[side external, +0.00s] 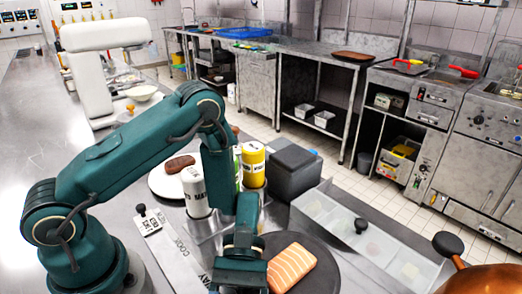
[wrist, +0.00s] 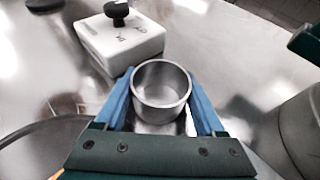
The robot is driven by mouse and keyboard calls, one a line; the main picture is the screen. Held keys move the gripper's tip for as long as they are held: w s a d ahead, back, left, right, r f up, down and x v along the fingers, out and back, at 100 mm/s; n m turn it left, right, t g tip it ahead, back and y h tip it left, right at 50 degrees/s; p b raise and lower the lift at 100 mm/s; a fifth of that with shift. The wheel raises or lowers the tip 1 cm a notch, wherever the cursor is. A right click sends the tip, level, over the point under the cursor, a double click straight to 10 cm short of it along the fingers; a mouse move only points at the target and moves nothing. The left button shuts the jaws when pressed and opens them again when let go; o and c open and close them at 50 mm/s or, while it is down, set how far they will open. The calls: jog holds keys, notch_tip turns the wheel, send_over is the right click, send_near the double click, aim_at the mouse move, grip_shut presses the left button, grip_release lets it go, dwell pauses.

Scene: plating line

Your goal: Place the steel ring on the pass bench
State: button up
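The steel ring (wrist: 160,103) is a short, open, upright-looking cylinder in the wrist view. The blue fingers of my gripper (wrist: 160,80) lie against its left and right sides, and my gripper appears shut on it. I cannot tell whether the ring touches the surface below. In the side view my gripper (side external: 238,274) points down at the bottom edge, left of the dark plate; its fingertips and the ring are hidden there. A steel bench (side external: 45,135) runs along the left; no mark shows which surface is the pass bench.
A white block with a black knob (wrist: 125,42) is just beyond the ring. The dark plate (side external: 322,270) holds a salmon piece (side external: 290,267). A white bottle (side external: 195,190), yellow bottle (side external: 253,165), dark grey bin (side external: 293,175) and clear-lidded tray (side external: 350,235) stand nearby.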

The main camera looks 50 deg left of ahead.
jog(key=c, duration=0.6)
jog(key=shift+r, duration=0.1)
notch_tip(320, 180, up, 9)
jog(key=w+a+r+n+t, duration=0.3)
jog(key=w+a+n+t, duration=0.2)
jog(key=a+t, duration=0.1)
jog(key=w+a+r+n+t, duration=0.4)
jog(key=w+a+n+t, duration=0.1)
jog(key=a+n+t, duration=0.1)
jog(key=w+a+r+n+t+h, duration=0.1)
jog(key=w+a+r+n+t, duration=0.2)
jog(key=w+a+n+t, duration=0.2)
jog(key=shift+w+a+r+n+t, duration=0.15)
jog(key=shift+a+n+t, duration=0.1)
jog(key=shift+a, duration=0.55)
jog(key=shift+w+a+r+n+t, duration=0.15)
jog(key=shift+a+t, duration=0.1)
jog(key=shift+a, duration=0.5)
